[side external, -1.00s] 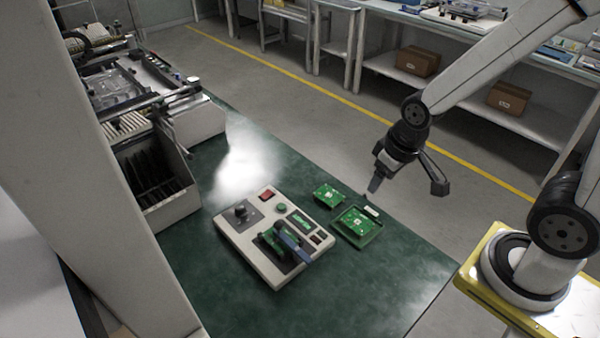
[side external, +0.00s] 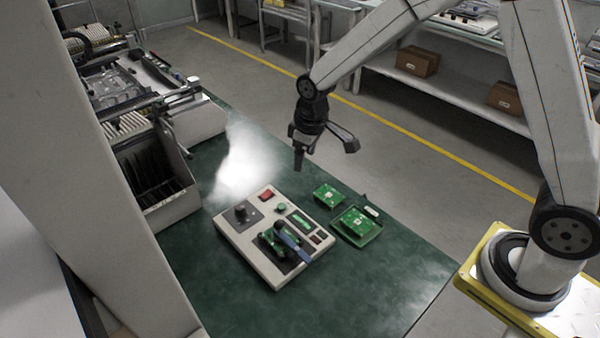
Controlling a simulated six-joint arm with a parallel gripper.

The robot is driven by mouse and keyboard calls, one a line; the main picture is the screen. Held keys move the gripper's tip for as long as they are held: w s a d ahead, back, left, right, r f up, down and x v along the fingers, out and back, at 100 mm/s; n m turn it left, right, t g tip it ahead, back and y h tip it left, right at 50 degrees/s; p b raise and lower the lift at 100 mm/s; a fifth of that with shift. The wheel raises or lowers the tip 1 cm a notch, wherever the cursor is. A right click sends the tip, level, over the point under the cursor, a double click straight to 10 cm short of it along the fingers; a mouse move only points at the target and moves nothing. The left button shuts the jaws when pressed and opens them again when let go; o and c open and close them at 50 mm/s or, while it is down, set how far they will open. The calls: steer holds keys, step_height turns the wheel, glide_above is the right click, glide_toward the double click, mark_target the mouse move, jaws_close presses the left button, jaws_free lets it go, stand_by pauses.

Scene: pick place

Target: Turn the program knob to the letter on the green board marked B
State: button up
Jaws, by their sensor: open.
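The program knob (side external: 241,211) is a black knob on a dark square plate at the left end of a beige control box (side external: 262,262) on the green table. Its pointer direction and any letters around it are too small to read. Two green boards lie to the right of the box: one (side external: 328,195) on the table, the other (side external: 357,221) in a green tray (side external: 366,239). I cannot make out a B marking on either. My gripper (side external: 299,166) is open and empty, pointing down in the air, above and to the right of the knob.
The box also carries a red switch (side external: 267,195), a green button (side external: 281,209), a small display and a clamp with a blue handle (side external: 291,243) over a green part. A bin with black slots (side external: 160,190) stands at left. The table's front is clear.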

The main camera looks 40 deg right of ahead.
steer(key=w+a+f+n, duration=0.3)
steer(key=w+a+f, duration=0.2)
steer(key=w, duration=0.3)
steer(key=n+g, duration=0.2)
steer(key=n, duration=0.1)
glide_above(240, 206)
steer(key=f, duration=0.6)
steer(key=shift+s+d, duration=0.25)
steer(key=shift+d, duration=0.1)
steer(key=shift+w+a+f, duration=0.25)
steer(key=shift+a+f, duration=0.15)
steer(key=shift+f, duration=0.05)
steer(key=shift+f, duration=0.15)
steer(key=shift+f, duration=3.75)
jaws_close()
